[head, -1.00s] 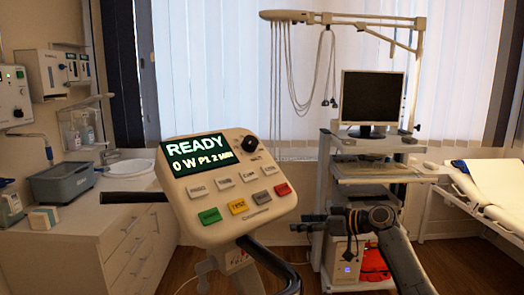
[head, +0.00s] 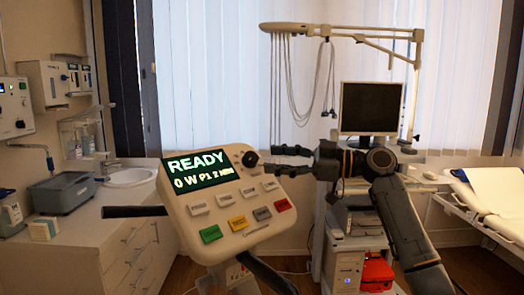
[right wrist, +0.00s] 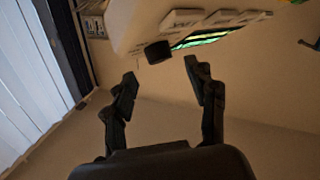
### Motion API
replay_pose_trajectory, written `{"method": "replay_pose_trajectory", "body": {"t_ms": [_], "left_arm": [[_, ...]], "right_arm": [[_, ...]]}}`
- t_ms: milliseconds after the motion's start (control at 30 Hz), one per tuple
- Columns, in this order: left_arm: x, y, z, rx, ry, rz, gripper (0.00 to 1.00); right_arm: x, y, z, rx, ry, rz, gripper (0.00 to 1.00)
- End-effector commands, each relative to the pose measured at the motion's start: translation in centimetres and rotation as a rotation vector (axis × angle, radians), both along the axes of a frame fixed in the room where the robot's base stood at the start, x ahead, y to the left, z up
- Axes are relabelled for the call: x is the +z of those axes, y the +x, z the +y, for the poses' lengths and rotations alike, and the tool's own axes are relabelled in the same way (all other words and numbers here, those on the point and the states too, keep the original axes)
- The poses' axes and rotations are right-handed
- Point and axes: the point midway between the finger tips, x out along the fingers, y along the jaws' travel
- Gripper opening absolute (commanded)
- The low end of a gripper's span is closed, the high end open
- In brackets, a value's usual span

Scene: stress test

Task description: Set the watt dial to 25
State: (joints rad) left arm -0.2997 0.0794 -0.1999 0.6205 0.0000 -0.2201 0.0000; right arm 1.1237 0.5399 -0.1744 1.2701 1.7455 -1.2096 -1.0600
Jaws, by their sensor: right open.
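The watt dial (head: 250,159) is a small black round knob at the upper right corner of the cream control console (head: 228,240). It also shows in the right wrist view (right wrist: 158,52), just beyond the fingertips and roughly between them. The console's display (head: 197,170) reads READY and 0 W. My right gripper (head: 268,160) is open, just right of the dial, with its fingers pointing left at it. The right wrist view shows the two fingers (right wrist: 160,72) spread with nothing between them; whether a fingertip touches the knob I cannot tell. My left gripper is not in view.
Several buttons cover the console's lower face, including a green (head: 211,234) and a red one (head: 282,205). Black handlebars (head: 268,274) stick out around the console. A cart with a monitor (head: 371,108) stands behind my right arm. A cabinet with a sink (head: 132,176) is at left.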

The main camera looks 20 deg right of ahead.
Motion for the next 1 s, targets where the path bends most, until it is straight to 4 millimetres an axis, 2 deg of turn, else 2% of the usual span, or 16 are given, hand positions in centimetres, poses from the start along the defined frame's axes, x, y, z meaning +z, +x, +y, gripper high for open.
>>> {"method": "replay_pose_trajectory", "body": {"t_ms": [100,300,633,900,1000], "left_arm": [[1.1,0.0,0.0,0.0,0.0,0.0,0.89],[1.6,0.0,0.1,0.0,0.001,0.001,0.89],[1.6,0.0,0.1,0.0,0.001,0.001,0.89],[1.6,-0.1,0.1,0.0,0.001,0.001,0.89],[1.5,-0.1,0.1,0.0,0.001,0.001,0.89]], "right_arm": [[0.3,1.0,1.8,0.001,0.0,0.001,0.57],[0.1,2.0,3.3,-0.001,-0.001,0.0,0.57],[-0.1,2.1,3.5,-0.001,-0.001,0.0,0.57],[0.0,2.1,3.5,-0.001,-0.001,0.0,0.02],[-0.1,2.1,3.5,-0.003,0.001,0.001,0.02]]}}
